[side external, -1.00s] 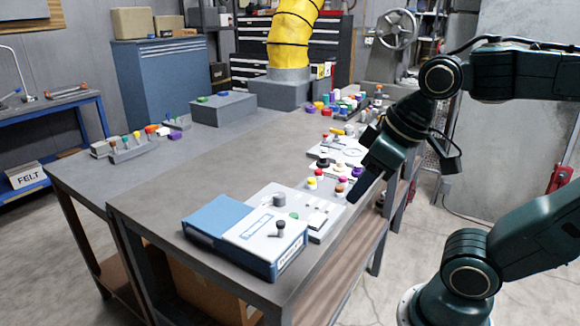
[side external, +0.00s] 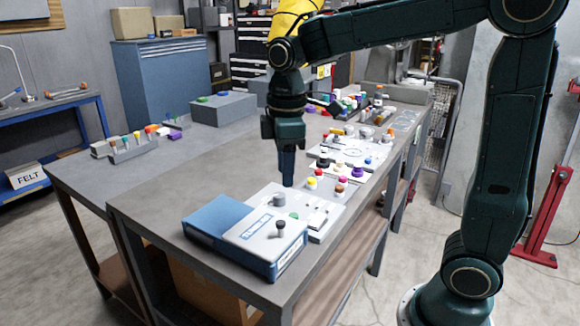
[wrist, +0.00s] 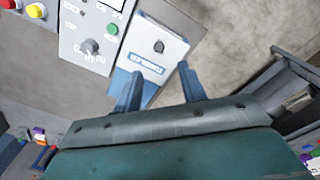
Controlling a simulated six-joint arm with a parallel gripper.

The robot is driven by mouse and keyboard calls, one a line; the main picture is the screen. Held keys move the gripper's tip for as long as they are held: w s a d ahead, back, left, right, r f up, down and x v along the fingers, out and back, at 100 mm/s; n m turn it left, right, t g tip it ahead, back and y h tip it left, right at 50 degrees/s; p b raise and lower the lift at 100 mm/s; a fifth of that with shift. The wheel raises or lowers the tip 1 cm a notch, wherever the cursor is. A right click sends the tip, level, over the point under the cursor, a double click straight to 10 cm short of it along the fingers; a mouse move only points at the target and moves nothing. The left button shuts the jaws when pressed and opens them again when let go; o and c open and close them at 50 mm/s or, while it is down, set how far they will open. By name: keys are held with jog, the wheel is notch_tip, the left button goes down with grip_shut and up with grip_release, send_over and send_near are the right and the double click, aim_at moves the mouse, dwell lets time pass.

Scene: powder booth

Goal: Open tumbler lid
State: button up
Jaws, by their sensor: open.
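The tumbler (side external: 217,218) is a blue box at the near end of the grey bench. Its white lid (side external: 262,238) bears a blue-framed label and a dark upright knob (side external: 281,229). The lid lies flat and looks closed. In the wrist view, the white lid (wrist: 165,42) and its knob (wrist: 159,46) show ahead of the fingers. My gripper (side external: 287,183) points down above the bench, behind the tumbler and apart from it. In the wrist view, my gripper (wrist: 160,87) has its two blue fingers spread with nothing between them.
A pale control panel (side external: 325,228) with a dark knob sits right beside the tumbler. Yellow and red caps (side external: 311,183) and several other small items line the bench's right side farther back. The bench top (side external: 190,175) left of my gripper is mostly clear.

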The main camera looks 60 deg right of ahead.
aim_at(281, 222)
jog(key=shift+w+f+n, duration=0.25)
jog(key=shift+w+n, duration=0.05)
jog(key=shift+w, duration=0.25)
notch_tip(281, 222, down, 14)
jog(key=shift+r, duration=0.1)
dwell(0.6)
grip_shut()
